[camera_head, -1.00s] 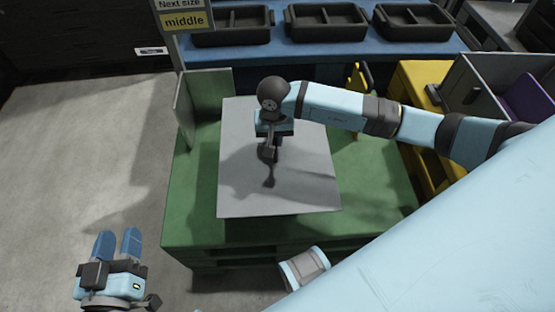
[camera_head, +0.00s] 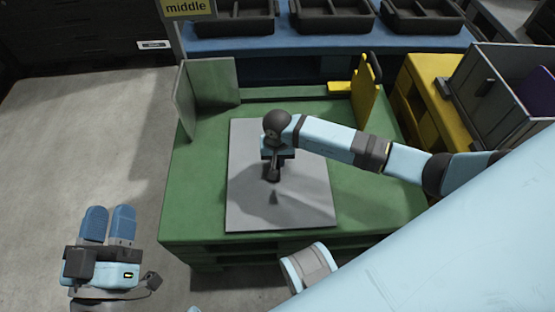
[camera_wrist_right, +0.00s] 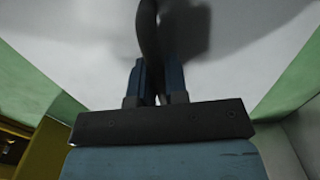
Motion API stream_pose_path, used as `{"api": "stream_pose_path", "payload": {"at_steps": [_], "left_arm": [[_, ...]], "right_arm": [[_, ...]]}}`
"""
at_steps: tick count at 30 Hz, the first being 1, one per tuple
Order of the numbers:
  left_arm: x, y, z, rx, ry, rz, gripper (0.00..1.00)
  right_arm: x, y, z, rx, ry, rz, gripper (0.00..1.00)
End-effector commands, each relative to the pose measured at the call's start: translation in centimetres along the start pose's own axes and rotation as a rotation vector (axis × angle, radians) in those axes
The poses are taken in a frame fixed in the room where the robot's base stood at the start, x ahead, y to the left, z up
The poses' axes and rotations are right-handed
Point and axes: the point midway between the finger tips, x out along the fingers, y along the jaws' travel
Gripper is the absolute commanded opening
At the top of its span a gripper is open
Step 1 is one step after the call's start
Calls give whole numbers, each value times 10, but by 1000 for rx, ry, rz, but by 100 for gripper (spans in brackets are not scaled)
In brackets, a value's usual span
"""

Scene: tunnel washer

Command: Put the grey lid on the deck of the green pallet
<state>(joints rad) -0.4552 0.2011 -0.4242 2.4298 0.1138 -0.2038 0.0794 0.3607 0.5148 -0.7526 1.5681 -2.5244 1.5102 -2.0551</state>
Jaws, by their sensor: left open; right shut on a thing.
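The grey lid (camera_head: 305,205) is a flat square plate with a dark handle in its middle. It lies level over the deck of the green pallet (camera_head: 195,210), near the front edge; I cannot tell whether it touches the deck. My right gripper (camera_head: 273,176) is shut on the lid's handle from above. In the right wrist view the blue fingers (camera_wrist_right: 158,85) close around the dark handle (camera_wrist_right: 149,40), with the lid (camera_wrist_right: 70,40) filling the background. My left gripper (camera_head: 108,222) is open and empty over the floor left of the pallet.
Green upright panels (camera_head: 207,85) stand at the pallet's back left corner. A yellow upright piece (camera_head: 366,92) stands at its back right. Black trays (camera_head: 330,15) sit on a blue surface behind. A grey bin (camera_head: 490,95) stands on a yellow pallet (camera_head: 430,110) at right.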

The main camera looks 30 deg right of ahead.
Motion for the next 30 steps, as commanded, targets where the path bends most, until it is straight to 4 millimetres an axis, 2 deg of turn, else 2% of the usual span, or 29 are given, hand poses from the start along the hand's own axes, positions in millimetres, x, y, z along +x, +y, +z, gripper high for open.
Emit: {"api": "stream_pose_path", "payload": {"at_steps": [7,8,9,11,18,22,27,30], "left_arm": [[-1,-1,3,0,-4,0,43],[0,-1,3,0,-9,0,43],[0,-1,3,0,-13,-1,43],[0,-1,3,1,-14,-1,43],[0,-1,1,2,-9,-1,43],[0,0,-6,5,7,-1,43],[0,2,-20,12,49,-3,43],[-1,-3,-10,18,0,-25,43]], "right_arm": [[3,0,-1,0,2,0,0],[2,0,0,0,1,0,19],[2,0,0,0,1,0,28],[2,0,0,0,1,0,40],[1,0,0,0,0,0,40],[-6,0,-1,0,1,0,40],[-38,0,-2,-2,4,0,40],[-60,1,-2,-2,5,1,40]]}}
